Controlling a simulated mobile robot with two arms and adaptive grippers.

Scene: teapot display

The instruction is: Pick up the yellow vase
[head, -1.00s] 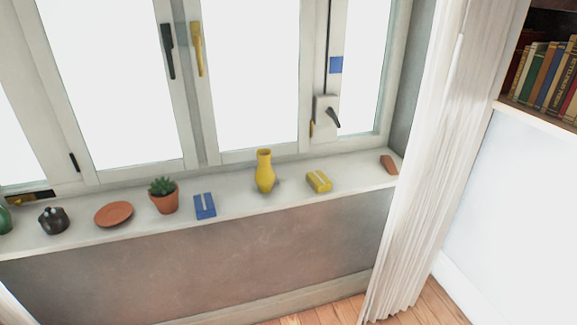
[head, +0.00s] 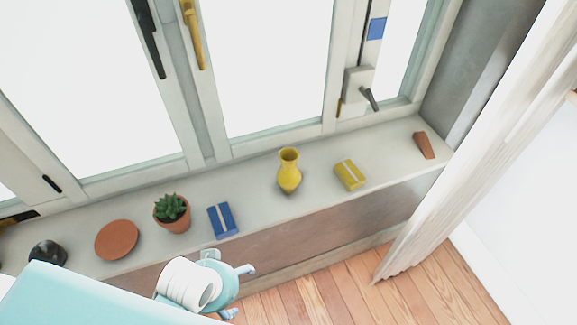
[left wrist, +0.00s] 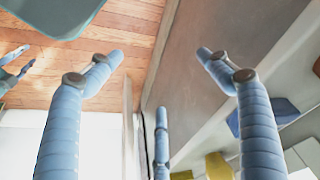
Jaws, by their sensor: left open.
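The yellow vase (head: 289,172) stands upright on the window sill (head: 255,178) in the head view, between a blue box and a yellow box. My left gripper (head: 240,291) is open and empty, low in front of the sill, below and left of the vase and apart from it. In the left wrist view its blue fingers (left wrist: 162,54) are spread with nothing between them. Yellow shapes (left wrist: 218,166) show at the bottom there; I cannot tell whether one is the vase. Blue finger-like parts at that view's left edge seem to be my right gripper (left wrist: 16,66).
The blue box (head: 222,220), potted succulent (head: 172,212), terracotta plate (head: 116,240) and dark pot (head: 47,254) stand left of the vase. The yellow box (head: 349,175) and a brown wedge (head: 424,145) are to its right. Window handles (head: 192,35) are behind; a curtain (head: 490,140) hangs right.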

